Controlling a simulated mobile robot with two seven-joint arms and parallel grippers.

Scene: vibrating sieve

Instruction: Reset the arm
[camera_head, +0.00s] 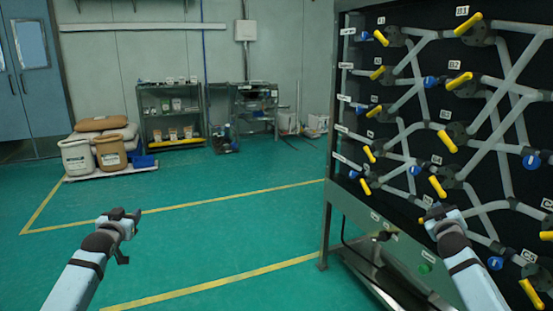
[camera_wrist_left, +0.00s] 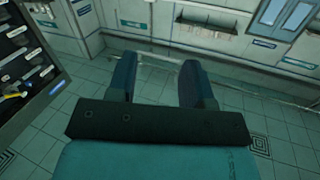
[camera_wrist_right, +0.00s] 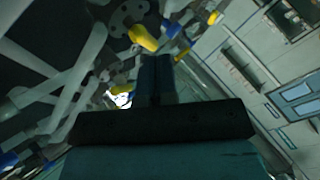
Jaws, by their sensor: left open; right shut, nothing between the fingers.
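My left gripper (camera_head: 127,217) is at the lower left of the head view, raised over the green floor and touching nothing. In the left wrist view its two fingers (camera_wrist_left: 160,80) stand apart with nothing between them. My right gripper (camera_head: 443,213) is at the lower right of the head view, in front of the valve panel. In the right wrist view its fingers (camera_wrist_right: 155,78) are together and empty. Yellow handles and grey pipes show beyond them; whether the fingers touch any of these I cannot tell.
The black valve panel (camera_head: 345,160) with grey pipes and yellow and blue handles fills the right side. A shelf (camera_head: 172,115) with small containers, sacks with bins (camera_head: 78,157) and a blue door (camera_head: 32,65) are at the back. The green floor between is clear, with yellow lines.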

